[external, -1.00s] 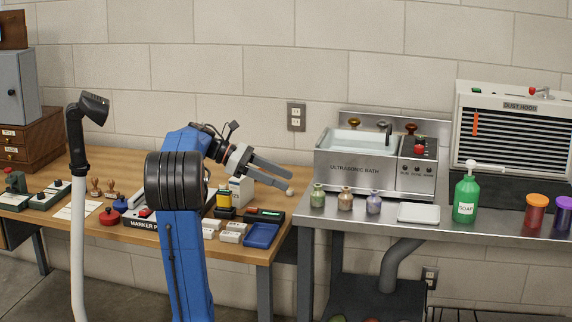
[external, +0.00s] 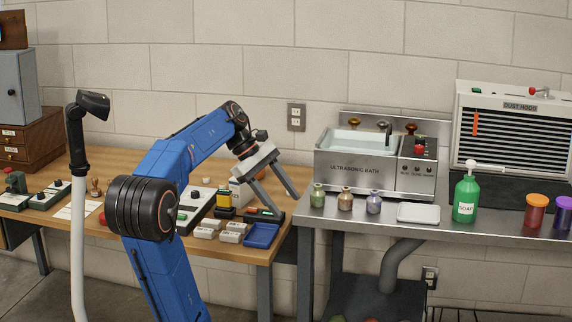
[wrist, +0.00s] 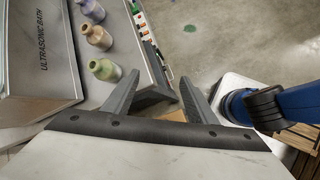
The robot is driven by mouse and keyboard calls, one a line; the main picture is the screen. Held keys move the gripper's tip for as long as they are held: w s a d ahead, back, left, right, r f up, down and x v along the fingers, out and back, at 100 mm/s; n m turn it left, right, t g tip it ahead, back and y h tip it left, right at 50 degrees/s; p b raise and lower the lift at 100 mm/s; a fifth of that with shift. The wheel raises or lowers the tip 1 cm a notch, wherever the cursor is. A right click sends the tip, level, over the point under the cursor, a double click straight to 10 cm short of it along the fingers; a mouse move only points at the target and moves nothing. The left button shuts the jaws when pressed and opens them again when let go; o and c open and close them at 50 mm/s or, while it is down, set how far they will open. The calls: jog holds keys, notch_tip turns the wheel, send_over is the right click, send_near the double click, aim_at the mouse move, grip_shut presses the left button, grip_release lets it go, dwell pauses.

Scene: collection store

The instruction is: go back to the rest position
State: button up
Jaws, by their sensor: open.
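My gripper (external: 285,204) is open, with nothing between its two long grey fingers. In the external view it tilts down and to the right, near the right end of the wooden table (external: 240,256). The blue arm is bent, with its forearm rising to the right before the wrist turns down. In the wrist view the open fingers (wrist: 160,78) show with a gap between them, and the grey floor (wrist: 230,35) lies beyond. I cannot tell the exact height of the fingertips above the table.
A blue tray (external: 261,236), white boxes and a dark device with a green display (external: 264,213) sit close below my gripper. The steel bench to the right holds the ultrasonic bath (external: 352,168) and small bottles (external: 345,199). A white-stemmed lamp (external: 77,220) stands at left.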

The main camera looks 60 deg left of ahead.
jog(key=s+d+f+m+y, duration=0.2)
jog(key=s+d+f+m, duration=0.2)
jog(key=f+m, duration=0.5)
jog(key=s+d+f+m+y, duration=0.3)
jog(key=s+d+f+m, duration=0.2)
jog(key=f+m, duration=0.5)
jog(key=shift+d+f+m, duration=0.2)
jog(key=shift+d+m, duration=0.3)
jog(key=shift+m, duration=0.2)
